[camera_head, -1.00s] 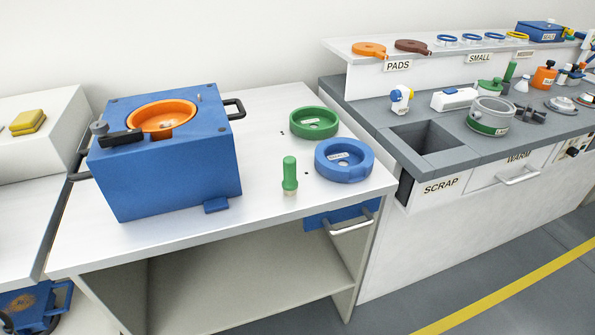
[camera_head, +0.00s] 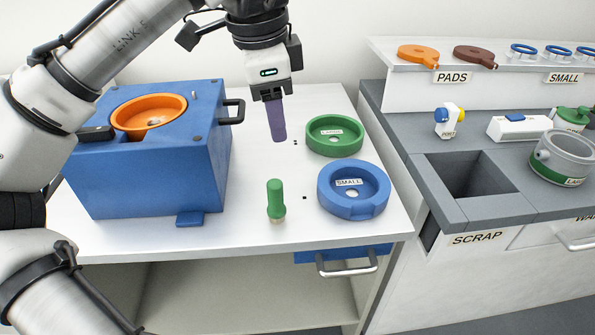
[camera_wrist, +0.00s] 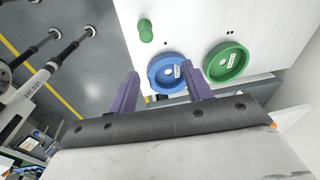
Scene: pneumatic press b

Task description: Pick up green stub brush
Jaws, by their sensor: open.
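The green stub brush (camera_head: 276,200) stands upright on the white table (camera_head: 240,228), with its pale bristle end down. It also shows in the wrist view (camera_wrist: 145,31), near the top, beyond my left finger. My gripper (camera_head: 277,138) is above the table, behind the brush in the head view, with its purple fingers pointing down. In the wrist view my gripper (camera_wrist: 160,92) has its two fingers spread apart with nothing between them. It is clear of the brush.
A blue SMALL ring (camera_head: 352,205) and a green LARGE ring (camera_head: 335,148) lie right of the brush. The blue press box (camera_head: 160,180) with an orange bowl (camera_head: 150,112) stands to the left. The SCRAP bench (camera_head: 400,128) is at the right.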

